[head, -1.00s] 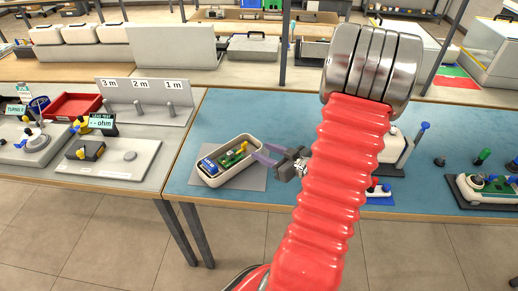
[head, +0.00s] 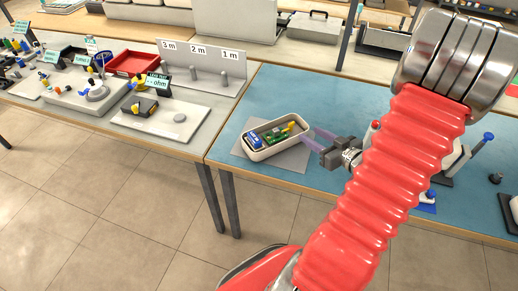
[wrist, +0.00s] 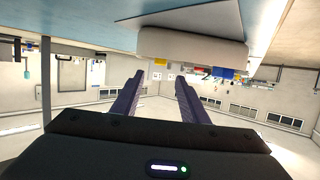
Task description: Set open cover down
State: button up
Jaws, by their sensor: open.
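An open beige tray-like housing (head: 262,154) sits on a grey mat (head: 292,162) on the blue bench top. It holds a blue block (head: 254,138) and a green circuit board (head: 274,136) with a yellow part. My gripper (head: 308,137) is at the housing's right end, its purple fingers apart. In the wrist view my fingers (wrist: 158,85) are open with nothing between them. The housing (wrist: 192,46) shows upside down beyond them there. I cannot tell whether a fingertip touches its wall. I see no separate cover.
A grey test station (head: 176,126) stands on the bench to the left, with a red tray (head: 132,62) behind it. A stand marked 1 m to 3 m (head: 205,62) is behind. Blue surface (head: 290,88) is clear behind the housing.

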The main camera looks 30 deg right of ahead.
jog(key=w+r+g+h, duration=0.3)
jog(key=w+r, duration=0.3)
jog(key=w+a+r+g+h, duration=0.1)
jog(key=a+r+g+h, duration=0.1)
jog(key=a+r, duration=0.5)
jog(key=s+a+r+g+y, duration=0.1)
jog(key=s+a, duration=0.3)
jog(key=a, duration=0.5)
jog(key=s+a+r+g+y, duration=0.1)
jog(key=s+a+r+y, duration=0.1)
jog(key=s+a, duration=0.3)
jog(key=s+a+r+g+y, duration=0.1)
jog(key=s+a, duration=0.4)
jog(key=a, duration=0.8)
jog(key=shift+s+r+n+g+y, duration=0.25)
jog(key=shift+r+g+y, duration=0.2)
jog(key=shift+y, duration=0.35)
jog(key=shift+w+d, duration=0.1)
jog(key=shift+d, duration=0.05)
